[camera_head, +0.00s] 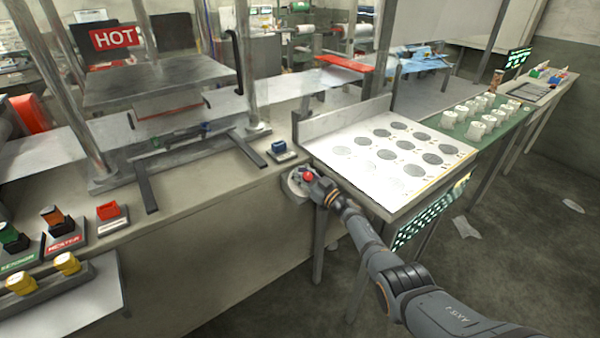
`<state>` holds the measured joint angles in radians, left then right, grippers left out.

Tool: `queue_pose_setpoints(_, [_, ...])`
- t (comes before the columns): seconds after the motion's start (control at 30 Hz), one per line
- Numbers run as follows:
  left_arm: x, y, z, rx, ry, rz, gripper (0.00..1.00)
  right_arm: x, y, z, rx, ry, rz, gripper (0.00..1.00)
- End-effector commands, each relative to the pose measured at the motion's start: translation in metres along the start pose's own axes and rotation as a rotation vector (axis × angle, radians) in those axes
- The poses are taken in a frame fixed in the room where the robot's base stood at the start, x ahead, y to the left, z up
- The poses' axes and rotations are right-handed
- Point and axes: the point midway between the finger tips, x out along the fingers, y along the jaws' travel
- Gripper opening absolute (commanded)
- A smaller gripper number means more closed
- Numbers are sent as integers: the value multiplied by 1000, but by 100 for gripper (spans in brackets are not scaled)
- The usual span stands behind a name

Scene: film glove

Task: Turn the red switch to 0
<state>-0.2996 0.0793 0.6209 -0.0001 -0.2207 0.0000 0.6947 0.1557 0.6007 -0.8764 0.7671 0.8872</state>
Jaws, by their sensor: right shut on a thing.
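A red switch knob (308,175) sits on a rounded grey housing (295,187) at the front edge of the bench, beside the white panel. My right gripper (315,180) reaches it from the lower right and is shut on the red switch. The gripper covers part of the knob, and its pointer and any 0 mark are too small or hidden to read. My left gripper is not in view.
A press with a HOT sign (115,37) stands on the bench at left. The white panel (348,172) with dark discs lies to the right. Red, orange and green controls stand at far left.

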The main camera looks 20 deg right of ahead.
Motion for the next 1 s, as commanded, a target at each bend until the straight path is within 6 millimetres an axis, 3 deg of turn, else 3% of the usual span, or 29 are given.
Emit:
queue_pose_setpoints(0.03, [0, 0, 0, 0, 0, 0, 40, 0, 0, -1, 0, 1, 0, 24])
queue_pose_setpoints(0.2, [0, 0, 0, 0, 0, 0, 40, 0, 0, -1, 0, 1, 1, 44])
queue_pose_setpoints(0.57, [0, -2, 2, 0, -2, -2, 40, -5, 0, 1, -1, -1, 2, 44])
queue_pose_setpoints(0.77, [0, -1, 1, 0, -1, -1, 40, -34, -1, 1, -3, -2, 1, 44])
queue_pose_setpoints(1.0, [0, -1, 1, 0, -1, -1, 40, -91, 0, 1, -2, -3, 0, 44])
